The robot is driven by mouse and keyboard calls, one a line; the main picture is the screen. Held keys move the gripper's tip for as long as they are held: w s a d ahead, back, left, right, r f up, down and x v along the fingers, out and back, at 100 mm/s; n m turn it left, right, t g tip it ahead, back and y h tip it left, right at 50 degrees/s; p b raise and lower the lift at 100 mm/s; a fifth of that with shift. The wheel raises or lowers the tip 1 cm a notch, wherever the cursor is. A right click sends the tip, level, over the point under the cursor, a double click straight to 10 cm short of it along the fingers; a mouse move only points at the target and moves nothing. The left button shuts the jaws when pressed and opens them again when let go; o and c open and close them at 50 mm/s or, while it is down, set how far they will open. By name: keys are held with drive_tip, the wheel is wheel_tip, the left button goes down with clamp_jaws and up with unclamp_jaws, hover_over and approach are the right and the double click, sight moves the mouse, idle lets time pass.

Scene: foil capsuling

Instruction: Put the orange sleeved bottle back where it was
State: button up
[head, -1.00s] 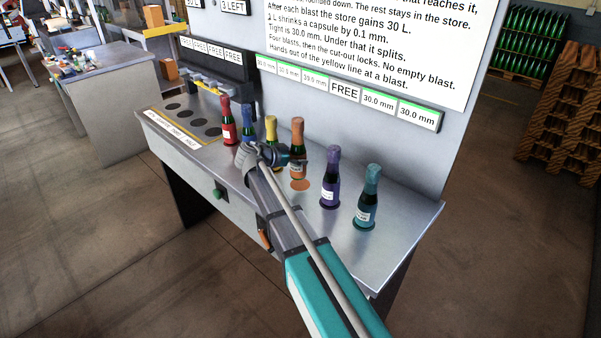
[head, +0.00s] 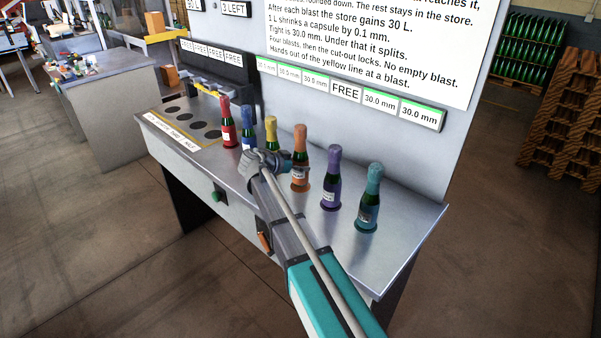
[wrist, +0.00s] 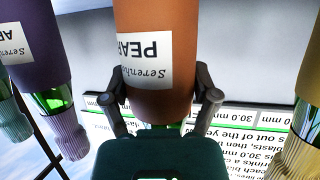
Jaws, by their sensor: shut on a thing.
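The orange sleeved bottle (head: 301,148) is upright on the bench, in the row between the yellow-topped and purple bottles. Its base is at the orange round mark (head: 300,187), of which only an edge shows; I cannot tell if it bears fully on it. My gripper (head: 286,161) is shut on the bottle from the left side. In the wrist view, the two fingers of my gripper (wrist: 160,97) stand on either side of the orange sleeve (wrist: 160,20), whose label appears upside down.
The yellow-topped bottle (head: 271,127) stands close on the left, with blue (head: 246,122) and red (head: 227,115) ones beyond. Purple (head: 332,170) and teal (head: 370,190) bottles stand on the right. A FREE sign (head: 345,90) is on the panel behind.

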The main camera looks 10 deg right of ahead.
drive_tip(key=shift+f+b, duration=0.45)
drive_tip(key=shift+f, duration=0.25)
drive_tip(key=shift+f, duration=0.1)
drive_tip(key=o, duration=1.2)
drive_tip(key=shift+s+a+r+p, duration=0.15)
drive_tip(key=shift+a+r+p, duration=0.15)
drive_tip(key=shift+a+r, duration=0.15)
drive_tip(key=p+v, duration=0.4)
drive_tip(key=v, duration=0.6)
drive_tip(key=shift+s+a+r, duration=0.1)
drive_tip(key=shift+s+a, duration=0.05)
drive_tip(key=shift+a, duration=0.2)
drive_tip(key=shift+s, duration=0.15)
